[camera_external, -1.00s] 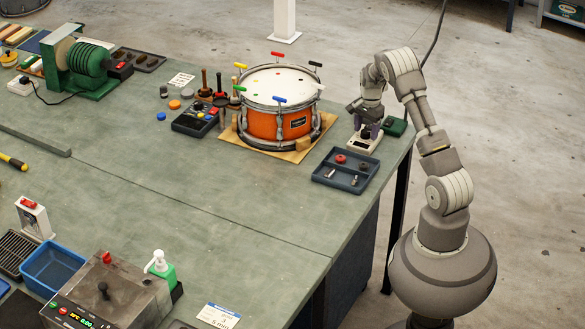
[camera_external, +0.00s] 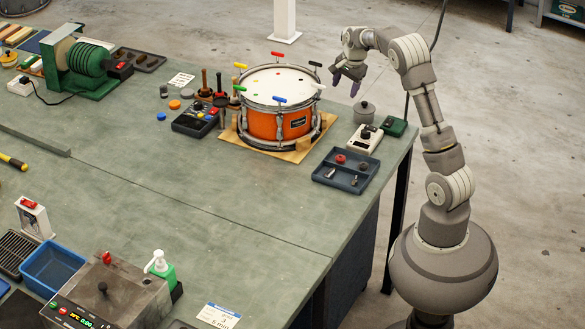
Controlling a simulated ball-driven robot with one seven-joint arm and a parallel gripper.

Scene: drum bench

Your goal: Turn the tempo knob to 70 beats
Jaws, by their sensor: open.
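A small cream-coloured box with a dark round knob (camera_external: 366,132) on top stands near the table's right edge, right of the drum. It looks like the tempo device (camera_external: 363,143); its scale and the knob's setting are too small to read. My gripper (camera_external: 346,85) is raised well above the table, up and left of the box, near the drum's right rim in the picture. Its dark fingers are apart, point downward and hold nothing. Nothing covers the knob.
The orange drum (camera_external: 265,125) with coloured keys stands on a wooden board left of the box. A dark tray (camera_external: 335,181) with small parts lies in front. A grey lidded pot (camera_external: 364,112) and a green box (camera_external: 394,126) stand close behind the knob box.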

